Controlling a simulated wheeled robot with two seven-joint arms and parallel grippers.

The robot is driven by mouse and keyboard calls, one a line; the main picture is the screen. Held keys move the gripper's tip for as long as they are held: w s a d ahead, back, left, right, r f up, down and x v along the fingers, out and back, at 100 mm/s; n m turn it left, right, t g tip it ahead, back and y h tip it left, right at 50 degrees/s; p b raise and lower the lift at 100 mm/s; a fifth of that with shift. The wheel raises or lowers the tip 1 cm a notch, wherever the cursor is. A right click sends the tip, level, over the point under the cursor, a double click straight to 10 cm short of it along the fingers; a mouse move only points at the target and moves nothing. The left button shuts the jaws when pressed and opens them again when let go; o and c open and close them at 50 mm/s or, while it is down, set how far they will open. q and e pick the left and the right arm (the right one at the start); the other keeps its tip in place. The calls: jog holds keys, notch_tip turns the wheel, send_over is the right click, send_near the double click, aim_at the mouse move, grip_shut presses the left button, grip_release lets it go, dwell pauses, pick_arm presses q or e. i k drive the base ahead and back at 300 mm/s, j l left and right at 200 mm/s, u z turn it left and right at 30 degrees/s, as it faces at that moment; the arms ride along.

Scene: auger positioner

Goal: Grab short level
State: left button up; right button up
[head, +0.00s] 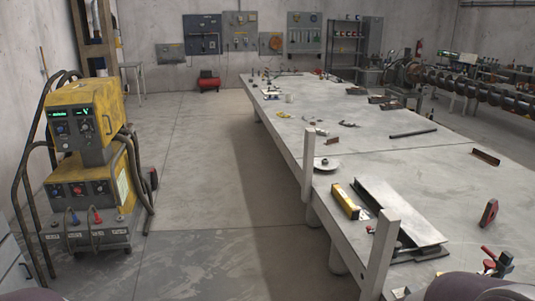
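A short yellow bar (344,201) with a pale end face lies near the left edge of the long grey table (420,165). It looks like the short level, but its markings are too small to read. It lies just left of a wide grey metal channel (399,214). Neither of my grippers is in view. Only rounded parts of my own body show at the bottom edge.
Two upright posts (308,163) (382,254) rise at the table's left edge, on either side of the yellow bar. A metal disc (327,164), a red triangular piece (488,213) and a red-handled clamp (497,262) are nearby. A yellow welding machine (82,125) stands left; floor between is clear.

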aim_at(353, 212)
jog(key=i+j, duration=0.1)
jog(key=i, duration=0.85)
jog(key=i+z, duration=0.15)
jog(key=i, duration=0.8)
jog(key=i+z, duration=0.25)
jog(key=z, duration=0.15)
jog(key=i+j+z, duration=0.15)
jog(key=z, duration=0.2)
jog(key=i+j+z, duration=0.2)
jog(key=i+z, duration=0.2)
jog(key=i+j+z, duration=0.15)
jog(key=z, duration=0.25)
jog(key=i+j+z, duration=0.15)
jog(key=z, duration=0.35)
jog(key=i+j+z, duration=0.25)
jog(key=z, duration=0.25)
jog(key=i+j+z, duration=0.1)
jog(key=j+z, duration=0.15)
jog(key=z, duration=0.25)
